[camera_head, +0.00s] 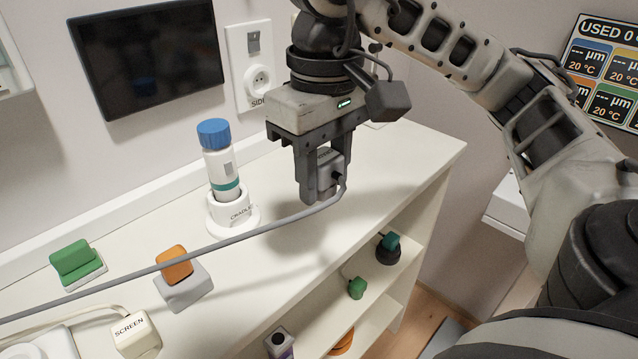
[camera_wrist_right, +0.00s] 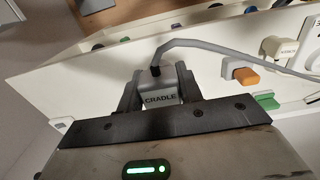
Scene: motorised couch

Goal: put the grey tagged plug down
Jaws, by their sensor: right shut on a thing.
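The grey plug (camera_head: 329,160) is between the fingers of my right gripper (camera_head: 319,188). The gripper is shut on it and holds it over the right part of the white counter (camera_head: 400,150). In the right wrist view the plug (camera_wrist_right: 160,87) shows a tag reading CRADLE. A grey cable runs from the plug to the left, across the front of the counter. The plug looks clear of the counter, but the exact gap is hard to tell. My left gripper is not in view.
A white cradle (camera_head: 232,216) holds a blue-capped bottle (camera_head: 219,160). A green block (camera_head: 75,262), an orange-topped grey block (camera_head: 183,284) and a SCREEN plug (camera_head: 135,335) are at left. A wall socket (camera_head: 257,80) is behind. Open shelves (camera_head: 345,310) lie below; the counter's right end is clear.

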